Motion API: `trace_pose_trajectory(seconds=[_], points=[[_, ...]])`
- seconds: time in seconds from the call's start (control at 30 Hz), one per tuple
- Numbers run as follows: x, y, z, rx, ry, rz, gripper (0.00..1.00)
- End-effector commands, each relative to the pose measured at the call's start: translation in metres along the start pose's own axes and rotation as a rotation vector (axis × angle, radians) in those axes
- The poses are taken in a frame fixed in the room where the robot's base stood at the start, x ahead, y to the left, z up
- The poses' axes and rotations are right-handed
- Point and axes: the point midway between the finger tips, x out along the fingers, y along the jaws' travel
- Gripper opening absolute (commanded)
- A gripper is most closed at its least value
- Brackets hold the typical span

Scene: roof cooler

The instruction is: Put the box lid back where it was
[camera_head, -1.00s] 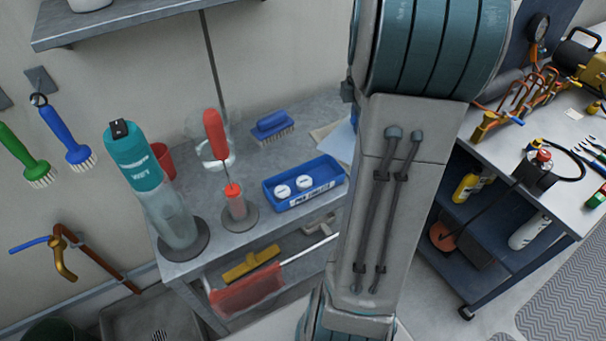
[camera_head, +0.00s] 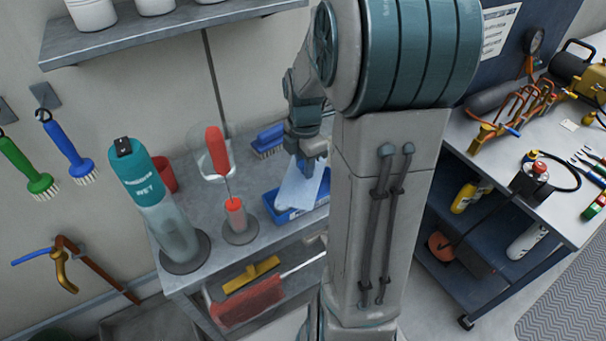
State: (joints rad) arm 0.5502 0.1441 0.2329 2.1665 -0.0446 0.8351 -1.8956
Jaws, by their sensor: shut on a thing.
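The box is a small blue open tray (camera_head: 279,214) on the grey bench, with a label on its front wall. The lid is a pale blue, see-through flat panel (camera_head: 298,190). It is tilted and covers much of the box in this view; whether it touches the box cannot be told. My gripper (camera_head: 313,166) points down over the right part of the box and is shut on the lid's upper edge. The two white round items in the box are now hidden behind the lid.
On the bench (camera_head: 260,238) stand a teal-topped bottle (camera_head: 150,190), a red-handled tool in a holder (camera_head: 236,212) and a blue brush (camera_head: 268,140) behind the box. My arm hides the bench's right end. A second bench (camera_head: 560,190) with tools stands at right.

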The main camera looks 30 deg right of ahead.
Motion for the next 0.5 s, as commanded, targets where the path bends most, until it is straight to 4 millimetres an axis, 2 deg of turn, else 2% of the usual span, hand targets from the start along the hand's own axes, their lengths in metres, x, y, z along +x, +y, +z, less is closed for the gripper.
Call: trace_pose_trajectory(seconds=[0.13, 0.33, 0.5], points=[[0.011, 0.001, -0.004, 0.001, 0.001, -0.003, 0.03], [0.039, 0.001, -0.004, 0.001, 0.002, -0.003, 0.03], [0.043, 0.001, -0.004, 0.001, 0.000, 0.000, 0.03]])
